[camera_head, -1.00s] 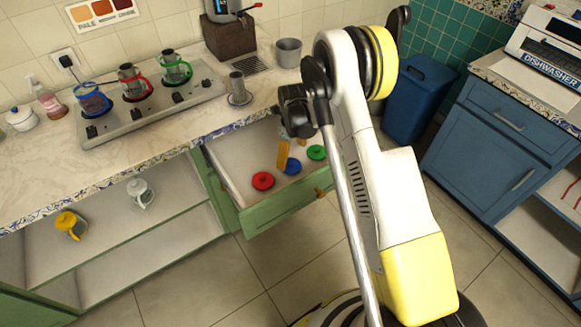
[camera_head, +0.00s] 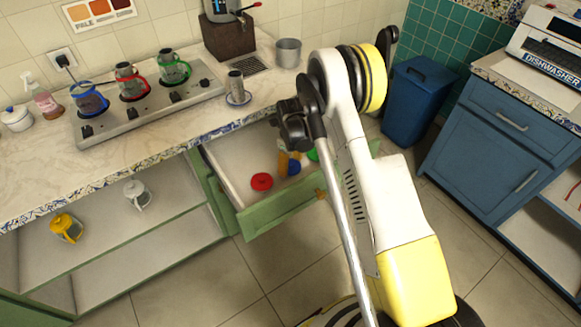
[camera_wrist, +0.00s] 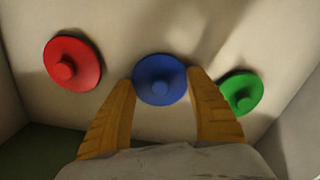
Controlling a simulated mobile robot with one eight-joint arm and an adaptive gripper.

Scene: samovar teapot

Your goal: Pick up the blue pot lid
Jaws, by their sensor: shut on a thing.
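The blue pot lid (camera_wrist: 162,72) lies in the open drawer, between a red lid and a green lid, with its round knob facing up. It also shows in the head view (camera_head: 294,168), partly hidden by my gripper. My gripper (camera_wrist: 162,84) has one yellow finger on each side of the blue lid, shut on its edges. In the head view my gripper (camera_head: 287,164) reaches down into the drawer. I cannot see any gap between the lid and the drawer floor.
The red lid (camera_wrist: 72,64) and green lid (camera_wrist: 241,92) lie close on either side. The green drawer front (camera_head: 285,207) and side walls surround the lids. The countertop edge (camera_head: 170,148) is above the drawer. A blue bin (camera_head: 418,100) stands at the right.

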